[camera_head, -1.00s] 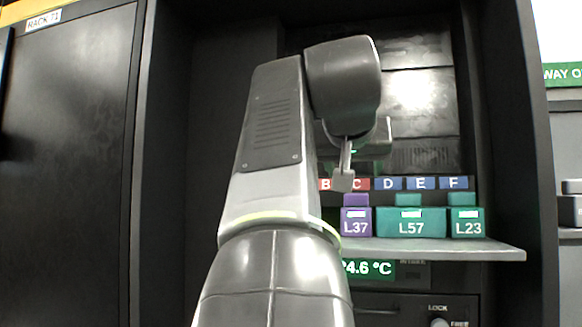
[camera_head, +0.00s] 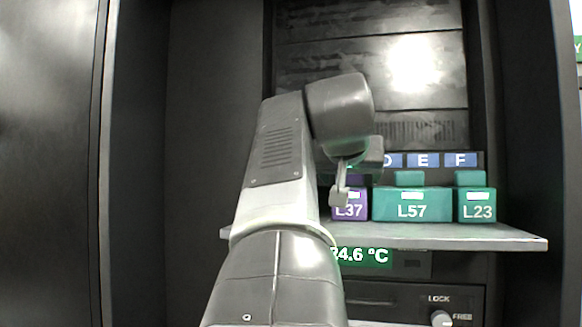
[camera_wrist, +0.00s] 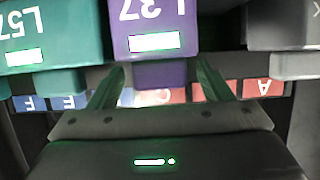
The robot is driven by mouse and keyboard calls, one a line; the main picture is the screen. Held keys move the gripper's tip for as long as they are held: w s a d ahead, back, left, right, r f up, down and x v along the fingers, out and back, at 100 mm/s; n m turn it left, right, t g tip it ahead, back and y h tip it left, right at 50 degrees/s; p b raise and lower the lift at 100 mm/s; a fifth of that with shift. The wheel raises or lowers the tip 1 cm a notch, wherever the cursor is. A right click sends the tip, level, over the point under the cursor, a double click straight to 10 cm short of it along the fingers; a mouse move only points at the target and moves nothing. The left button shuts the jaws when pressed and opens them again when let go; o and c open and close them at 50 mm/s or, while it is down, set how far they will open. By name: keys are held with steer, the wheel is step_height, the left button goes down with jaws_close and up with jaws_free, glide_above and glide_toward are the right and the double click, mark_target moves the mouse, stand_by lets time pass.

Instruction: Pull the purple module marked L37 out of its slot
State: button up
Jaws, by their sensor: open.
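The purple module marked L37 (camera_head: 350,211) sits on the shelf at the left of a teal module. Part of its upper left is hidden behind my gripper in the head view. In the wrist view L37 (camera_wrist: 155,18) appears upside down at the top, with a narrower purple tab (camera_wrist: 162,75) below its lit white label. My gripper (camera_wrist: 161,70) is open, with one finger at each side of the tab in the picture. I see a gap at both sides and cannot tell how deep the fingers reach. In the head view my gripper (camera_head: 340,194) is in front of L37.
Teal modules L57 (camera_head: 411,205) and L23 (camera_head: 477,206) stand to the right on the shelf (camera_head: 450,235). A grey block (camera_wrist: 285,25) is at the other side of L37 in the wrist view. Dark cabinet walls (camera_head: 535,150) flank the bay.

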steer(key=shift+w, duration=0.15)
steer(key=c, duration=1.2)
